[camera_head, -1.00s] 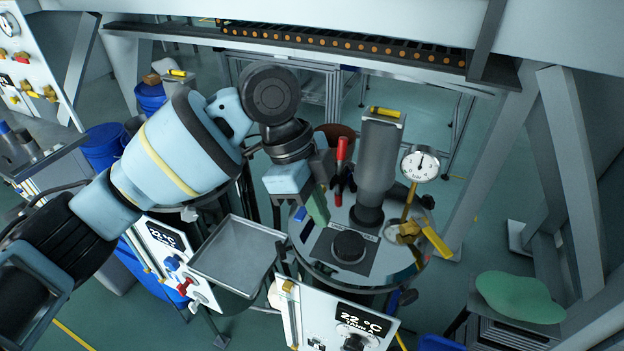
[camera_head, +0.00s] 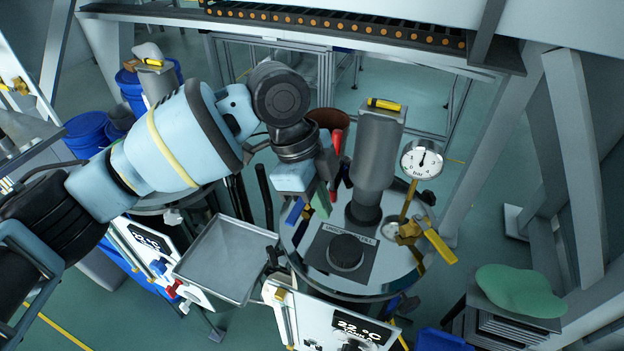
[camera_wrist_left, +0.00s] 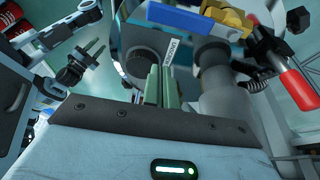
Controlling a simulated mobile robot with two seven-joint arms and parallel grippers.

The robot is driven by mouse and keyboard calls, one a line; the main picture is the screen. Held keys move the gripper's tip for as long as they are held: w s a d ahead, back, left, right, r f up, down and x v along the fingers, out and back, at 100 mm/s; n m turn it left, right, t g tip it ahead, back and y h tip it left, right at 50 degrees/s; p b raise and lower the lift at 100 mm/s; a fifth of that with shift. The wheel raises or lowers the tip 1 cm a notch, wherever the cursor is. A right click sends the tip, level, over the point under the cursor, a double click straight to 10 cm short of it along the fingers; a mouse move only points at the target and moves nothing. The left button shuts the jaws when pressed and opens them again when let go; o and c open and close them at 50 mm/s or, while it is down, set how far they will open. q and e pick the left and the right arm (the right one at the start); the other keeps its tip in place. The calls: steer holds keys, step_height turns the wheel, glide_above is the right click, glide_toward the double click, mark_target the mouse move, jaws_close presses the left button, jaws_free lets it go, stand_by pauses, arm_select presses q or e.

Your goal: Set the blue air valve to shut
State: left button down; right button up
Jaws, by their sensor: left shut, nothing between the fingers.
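A blue lever handle (camera_head: 295,210) shows at the left rim of the round metal vessel lid, just left of my left gripper's fingers. In the left wrist view the blue handle (camera_wrist_left: 188,21) lies roughly crosswise near the top, beside a brass valve body (camera_wrist_left: 226,17). My left gripper (camera_head: 322,206) is over the lid's left rear part, with its green fingers pointing down. In the left wrist view the fingers (camera_wrist_left: 161,84) are shut together with nothing between them, apart from the blue handle in the picture. My right gripper is out of view.
A red-handled clamp (camera_head: 336,142) stands close behind my left gripper. A grey column (camera_head: 377,150), a pressure gauge (camera_head: 422,159) and a yellow-handled valve (camera_head: 438,245) stand on the lid's right side. An empty metal tray (camera_head: 226,258) is at the left.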

arm_select(q)
steer(key=x, duration=0.3)
steer(key=shift+f, duration=0.15)
steer(key=a, duration=0.1)
steer(key=w+a, duration=0.1)
steer(key=shift+w+a+r, duration=0.1)
steer(key=shift+a+r, duration=0.15)
steer(key=shift+a, duration=0.05)
steer(key=shift+w+a, duration=0.2)
steer(key=shift+a, duration=0.35)
steer(key=shift+a+p, duration=0.15)
steer(key=shift+p, duration=0.2)
steer(key=shift+a+m, duration=0.1)
steer(key=shift+m, duration=0.2)
